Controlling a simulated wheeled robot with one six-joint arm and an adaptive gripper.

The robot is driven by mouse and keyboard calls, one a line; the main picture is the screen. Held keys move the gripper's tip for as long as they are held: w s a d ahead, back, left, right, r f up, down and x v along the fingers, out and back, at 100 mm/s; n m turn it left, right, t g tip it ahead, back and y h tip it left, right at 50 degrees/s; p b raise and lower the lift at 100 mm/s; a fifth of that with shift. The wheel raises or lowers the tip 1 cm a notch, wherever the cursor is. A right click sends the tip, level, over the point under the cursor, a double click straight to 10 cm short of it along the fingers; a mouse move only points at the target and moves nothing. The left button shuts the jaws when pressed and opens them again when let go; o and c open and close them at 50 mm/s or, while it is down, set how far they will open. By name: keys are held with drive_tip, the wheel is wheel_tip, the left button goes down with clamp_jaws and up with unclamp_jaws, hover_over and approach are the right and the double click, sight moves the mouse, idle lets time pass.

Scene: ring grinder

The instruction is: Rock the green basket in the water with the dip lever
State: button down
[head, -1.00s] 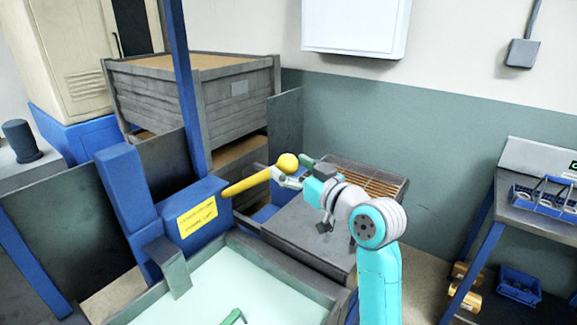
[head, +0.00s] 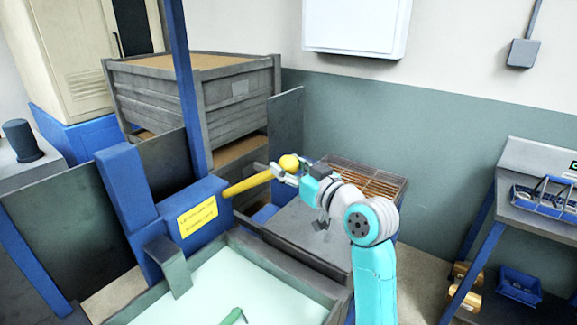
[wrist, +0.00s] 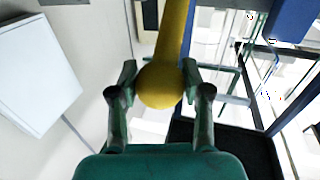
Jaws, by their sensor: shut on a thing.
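The dip lever (head: 248,184) is a yellow bar with a round yellow knob. It runs from a blue housing with a yellow label (head: 198,215) up and to the right. My gripper (head: 289,172) is at its knob end. In the wrist view my gripper (wrist: 159,80) has one finger on each side of the yellow lever (wrist: 172,35), just at the knob, and is shut on it. The water tank (head: 262,248) holds pale green water. Only a small green piece (head: 233,316), perhaps part of the basket, shows at the bottom edge; the rest is out of view.
A grated table (head: 365,182) stands behind my arm. A grey crate (head: 190,105) is at the back left. A bench (head: 545,225) with a blue tray is at the right. A blue post (head: 183,80) rises behind the lever housing.

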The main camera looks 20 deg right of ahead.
drive_tip(key=s+d+f+t, duration=0.1)
drive_tip(key=s+d+f, duration=0.2)
drive_tip(key=f, duration=0.7)
drive_tip(key=shift+s+f, duration=0.15)
drive_tip(key=shift+s, duration=0.4)
drive_tip(key=c, duration=0.5)
unclamp_jaws()
drive_tip(key=v, duration=1.2)
drive_tip(key=shift+d, duration=0.1)
